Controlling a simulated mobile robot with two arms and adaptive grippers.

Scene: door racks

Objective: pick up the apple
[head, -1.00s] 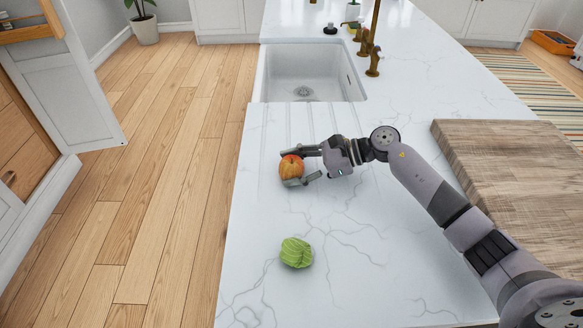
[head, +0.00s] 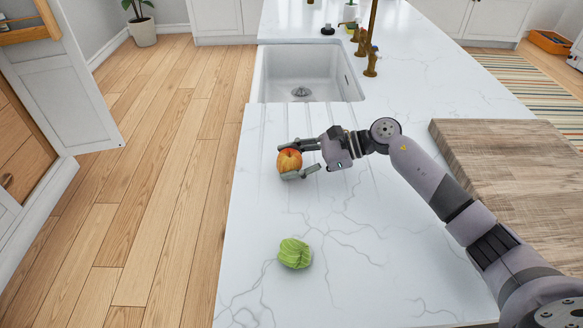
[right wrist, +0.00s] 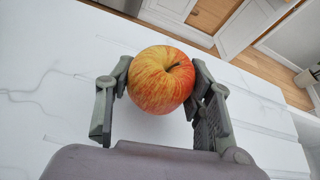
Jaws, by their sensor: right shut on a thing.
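The red and yellow apple (head: 289,160) is at the left part of the white marble counter, in front of the sink. My right gripper (head: 290,159) reaches it from the right, with one finger on its far side and one on its near side. In the right wrist view the apple (right wrist: 161,80) sits between both fingertips (right wrist: 162,85), and the gripper is shut on it. I cannot tell whether the apple is clear of the counter. My left gripper is not in view.
A green cabbage (head: 294,253) lies on the counter nearer to me. A white sink (head: 310,75) with brass taps (head: 371,62) lies beyond the apple. A wooden board (head: 510,170) is at the right. The counter (head: 360,255) around the cabbage is clear.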

